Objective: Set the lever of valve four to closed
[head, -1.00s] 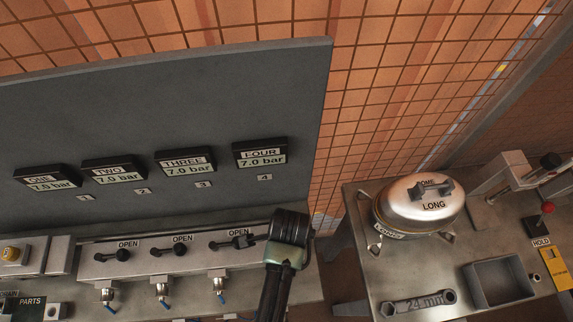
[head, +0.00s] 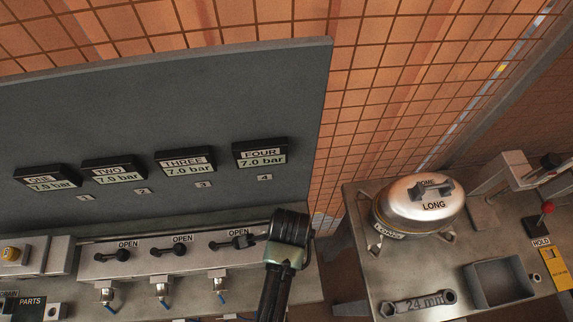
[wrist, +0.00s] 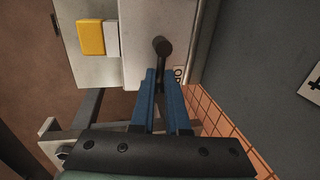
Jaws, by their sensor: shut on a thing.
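The valve panel (head: 210,262) carries a row of black levers under OPEN labels. The levers of valve one (head: 118,255), valve two (head: 175,250) and valve three (head: 232,243) show in the head view. The fourth valve's place is hidden behind my gripper and wrist there. In the wrist view, my gripper (wrist: 161,78) has its blue fingers shut on a black lever with a round end (wrist: 162,47), taken as valve four's. A label reading "OP" (wrist: 178,74) is partly covered by a finger. Gauge FOUR (head: 260,154) reads 7.0 bar.
Gauges ONE (head: 46,179), TWO (head: 114,170) and THREE (head: 186,162) also read 7.0 bar. To the right, a bench holds a silver dome (head: 415,205), a 24 mm wrench (head: 418,304) and a grey tray (head: 472,272). A yellow block (wrist: 90,37) shows in the wrist view.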

